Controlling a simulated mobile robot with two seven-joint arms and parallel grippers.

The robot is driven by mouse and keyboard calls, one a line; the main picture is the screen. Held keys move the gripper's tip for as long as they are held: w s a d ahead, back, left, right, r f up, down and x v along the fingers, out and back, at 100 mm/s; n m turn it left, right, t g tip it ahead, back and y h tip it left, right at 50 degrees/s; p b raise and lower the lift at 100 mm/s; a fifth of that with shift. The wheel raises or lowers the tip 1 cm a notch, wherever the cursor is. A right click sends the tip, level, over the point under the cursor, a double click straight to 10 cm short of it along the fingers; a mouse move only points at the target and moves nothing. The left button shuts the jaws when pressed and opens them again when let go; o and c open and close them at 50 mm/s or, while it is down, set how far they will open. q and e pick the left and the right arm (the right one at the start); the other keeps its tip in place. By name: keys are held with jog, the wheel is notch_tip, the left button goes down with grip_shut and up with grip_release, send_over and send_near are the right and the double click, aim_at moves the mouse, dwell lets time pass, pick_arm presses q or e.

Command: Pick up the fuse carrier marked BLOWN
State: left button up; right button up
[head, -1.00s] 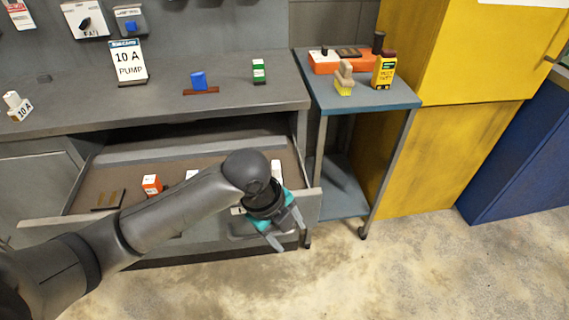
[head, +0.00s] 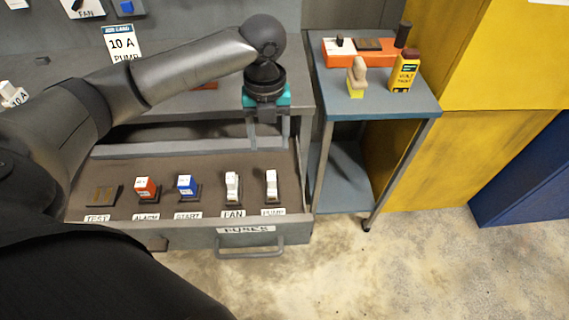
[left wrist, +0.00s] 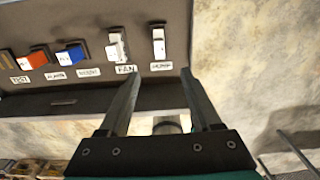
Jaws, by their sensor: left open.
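No mark reading BLOWN is legible on any carrier. In the open drawer stand an orange carrier (head: 146,186) at ALARM, a blue carrier (head: 187,184) at START, a white carrier (head: 232,184) at FAN and another white carrier (head: 271,182) at PUMP. The TEST place (head: 103,195) holds no upright carrier. My left gripper (head: 268,145) is open and empty, pointing down above the right part of the drawer. In the left wrist view its open fingers (left wrist: 161,75) show with the FAN and PUMP carriers beyond them. My right gripper is not in view.
The drawer front (head: 208,238) has a handle and a label. A blue-topped cart (head: 340,105) at right carries an orange box (head: 370,58), a yellow tester (head: 404,73) and a brush (head: 356,78). My arm hides much of the bench. The floor in front is clear.

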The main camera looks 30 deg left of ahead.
pick_arm(q)
jog(key=b, duration=0.3)
send_over(271, 176)
jog(key=f, duration=0.8)
jog(key=shift+s+f, duration=0.2)
jog(key=shift+f, duration=0.1)
jog(key=shift+w+f, duration=0.1)
jog(key=shift+f, duration=0.95)
notch_tip(271, 176, down, 3)
jog(key=shift+w+r+b, duration=0.15)
jog(key=shift+r+b, duration=0.05)
jog(key=shift+b, duration=0.65)
jog(key=shift+f, duration=0.8)
grip_shut()
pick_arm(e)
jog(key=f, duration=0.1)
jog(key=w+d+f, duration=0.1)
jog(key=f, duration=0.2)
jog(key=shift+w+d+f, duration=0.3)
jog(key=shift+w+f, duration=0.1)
